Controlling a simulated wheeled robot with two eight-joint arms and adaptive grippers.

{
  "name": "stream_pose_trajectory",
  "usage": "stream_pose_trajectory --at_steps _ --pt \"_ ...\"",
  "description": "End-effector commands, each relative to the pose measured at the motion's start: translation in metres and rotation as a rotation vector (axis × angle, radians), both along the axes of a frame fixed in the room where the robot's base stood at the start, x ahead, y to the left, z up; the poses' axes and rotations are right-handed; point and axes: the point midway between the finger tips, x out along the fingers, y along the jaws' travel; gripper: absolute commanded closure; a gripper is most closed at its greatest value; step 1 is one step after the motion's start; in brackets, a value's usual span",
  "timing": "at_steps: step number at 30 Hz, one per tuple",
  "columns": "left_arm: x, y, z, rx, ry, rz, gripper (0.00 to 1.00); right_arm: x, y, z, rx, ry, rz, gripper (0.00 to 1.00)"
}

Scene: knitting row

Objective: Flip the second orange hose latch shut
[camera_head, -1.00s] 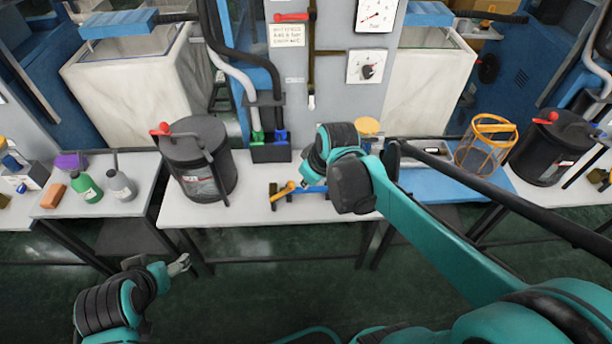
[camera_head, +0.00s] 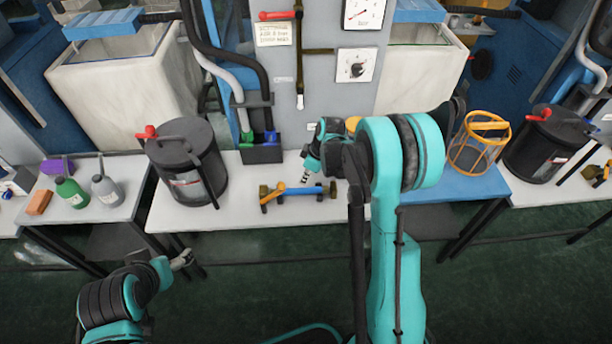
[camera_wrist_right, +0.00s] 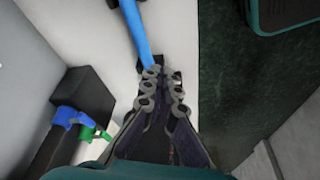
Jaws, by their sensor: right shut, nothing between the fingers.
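A low brass fitting (camera_head: 265,198) lies on the white table with a short orange lever (camera_head: 275,194) on it, slanting up to the right. A blue bar (camera_head: 300,191) runs right from it to a dark end piece. The blue bar also shows at the top of the right wrist view (camera_wrist_right: 136,30). My right gripper (camera_head: 307,177) is shut and empty, close above the blue bar, right of the orange lever. In the right wrist view its fingertips (camera_wrist_right: 162,82) are by the bar's end. I cannot tell whether they touch. My left gripper (camera_head: 184,259) is below the table's front edge, away from the fitting.
A black drum (camera_head: 188,165) with a red knob stands left of the fitting. A dark holder (camera_head: 262,153) with green and blue clips is behind it. An orange wire basket (camera_head: 480,142) stands on the blue surface at right. The white table's front strip is clear.

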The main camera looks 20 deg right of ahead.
Motion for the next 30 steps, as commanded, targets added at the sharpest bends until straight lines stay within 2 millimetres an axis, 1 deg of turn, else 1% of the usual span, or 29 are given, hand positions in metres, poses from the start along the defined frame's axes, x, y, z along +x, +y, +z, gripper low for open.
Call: stream_pose_trajectory --at_steps 1,7,10,15,19,28,30 --pt "0.0 0.0 -0.008 0.0 0.0 0.0 0.25 0.002 0.003 -0.016 0.0 0.0 0.001 1.0" --pt "0.0 0.0 -0.023 0.0 0.0 0.0 0.25 0.01 0.012 -0.054 0.0 0.0 0.001 1.0" --pt "0.0 0.0 -0.027 0.0 0.0 0.0 0.25 0.022 0.026 -0.054 -0.001 -0.002 0.004 1.0" --pt "0.0 0.0 -0.031 0.0 0.0 0.0 0.25 0.032 0.038 -0.055 -0.001 -0.001 0.002 1.0" --pt "0.0 0.0 -0.032 0.0 0.0 0.0 0.25 0.035 0.041 -0.055 -0.001 -0.001 -0.001 1.0" --pt "0.0 0.0 -0.032 0.0 0.0 0.0 0.25 0.035 0.041 -0.055 0.0 0.0 0.002 1.0" --pt "0.0 0.0 -0.032 0.0 0.0 0.0 0.25 0.039 0.041 -0.055 -0.001 -0.001 0.03 1.0"
